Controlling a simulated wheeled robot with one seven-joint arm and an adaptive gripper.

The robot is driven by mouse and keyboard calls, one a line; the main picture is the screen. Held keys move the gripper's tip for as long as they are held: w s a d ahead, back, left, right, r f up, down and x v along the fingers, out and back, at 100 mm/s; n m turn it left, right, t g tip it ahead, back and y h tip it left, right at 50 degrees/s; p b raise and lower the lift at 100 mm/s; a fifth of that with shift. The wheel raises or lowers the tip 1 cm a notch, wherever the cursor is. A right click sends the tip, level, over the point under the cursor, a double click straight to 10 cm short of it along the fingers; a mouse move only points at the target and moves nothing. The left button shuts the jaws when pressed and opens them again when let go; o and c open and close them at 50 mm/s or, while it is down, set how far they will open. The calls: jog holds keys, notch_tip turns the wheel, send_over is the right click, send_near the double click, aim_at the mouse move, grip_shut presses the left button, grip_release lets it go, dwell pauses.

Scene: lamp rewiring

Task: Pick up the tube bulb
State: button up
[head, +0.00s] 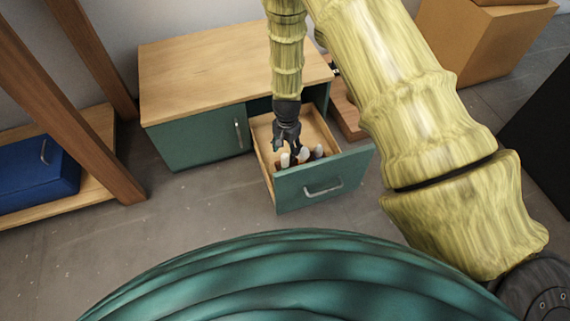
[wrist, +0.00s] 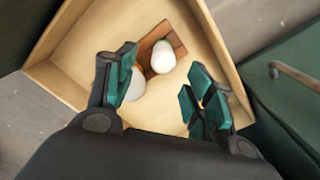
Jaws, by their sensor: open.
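Several white bulbs stand in the open drawer (head: 257,148) of the green cabinet. In the wrist view, a white bulb with a cylindrical body and rounded end (wrist: 162,58) stands at a brown wooden holder (wrist: 176,42); it looks like the tube bulb. A rounder white bulb (wrist: 135,86) is partly hidden by the left finger. In the head view the bulbs are small, and I cannot tell which is the tube. My gripper (head: 287,147) is open and empty, pointing down into the drawer above the bulbs. The tube-like bulb shows between and beyond the fingertips, apparently untouched.
The drawer walls enclose the gripper closely, with the green drawer front (head: 320,182) on the near side. The cabinet's wooden top (head: 215,65) is bare. A blue box (head: 38,165) sits on a shelf at left. Cardboard boxes (head: 480,40) stand at back right.

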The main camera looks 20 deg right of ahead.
aim_at(285, 155)
jog(key=shift+a+f+b, duration=0.2)
jog(key=shift+f+b, duration=1.75)
jog(key=shift+f, duration=1.15)
jog(key=c, duration=1)
